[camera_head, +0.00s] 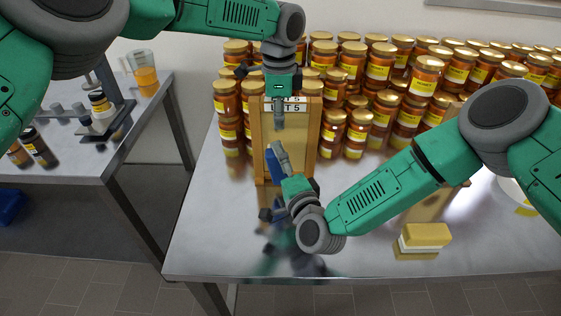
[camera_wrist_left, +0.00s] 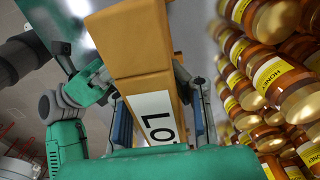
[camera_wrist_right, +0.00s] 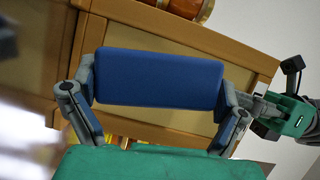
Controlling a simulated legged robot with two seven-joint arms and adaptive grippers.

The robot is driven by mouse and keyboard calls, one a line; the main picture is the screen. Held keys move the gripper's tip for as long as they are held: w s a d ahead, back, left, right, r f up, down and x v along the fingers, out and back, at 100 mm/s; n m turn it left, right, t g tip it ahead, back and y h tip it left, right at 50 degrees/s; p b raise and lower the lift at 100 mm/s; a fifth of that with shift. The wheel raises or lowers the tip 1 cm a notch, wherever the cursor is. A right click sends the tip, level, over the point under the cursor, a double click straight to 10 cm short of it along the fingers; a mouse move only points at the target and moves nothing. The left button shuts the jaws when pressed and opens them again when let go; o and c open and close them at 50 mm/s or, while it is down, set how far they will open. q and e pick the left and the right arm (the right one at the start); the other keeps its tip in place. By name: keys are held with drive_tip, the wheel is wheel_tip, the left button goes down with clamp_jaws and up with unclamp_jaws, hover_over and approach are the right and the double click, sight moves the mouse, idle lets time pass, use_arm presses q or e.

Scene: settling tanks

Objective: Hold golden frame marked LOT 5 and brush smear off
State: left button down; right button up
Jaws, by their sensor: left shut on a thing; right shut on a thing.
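The golden frame (camera_head: 257,150) stands upright on the steel table, its LOT 5 label (camera_head: 296,107) at the top. My left gripper (camera_head: 280,108) is shut on its top rail. The left wrist view shows the rail (camera_wrist_left: 140,45) and part of the label (camera_wrist_left: 157,118) between the fingers. My right gripper (camera_head: 283,160) is shut on a blue block, apparently the brush (camera_head: 274,165), close before the frame's front. The brush (camera_wrist_right: 160,80) spans the fingers in the right wrist view, with the frame's tan panel behind. Its bristles are hidden, and I cannot make out the smear.
Stacked honey jars (camera_head: 380,65) crowd behind and right of the frame. A yellow and white block (camera_head: 425,237) lies near the front edge. A white bowl (camera_head: 515,190) is partly visible at right. A side table (camera_head: 70,170) at left holds bottles and a jug (camera_head: 143,72).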

drive_tip(key=shift+s, duration=3.05)
drive_tip(key=o, duration=0.4)
use_arm(q)
drive_tip(key=shift+s+f, duration=0.1)
use_arm(e)
drive_tip(key=c, duration=0.4)
use_arm(q)
drive_tip(key=c, duration=1.5)
unclamp_jaws()
drive_tip(key=r, duration=0.8)
drive_tip(key=shift+w+d, duration=0.1)
drive_tip(key=shift+w, duration=0.1)
drive_tip(key=shift+s+f, duration=0.1)
use_arm(e)
drive_tip(key=shift+s, duration=0.1)
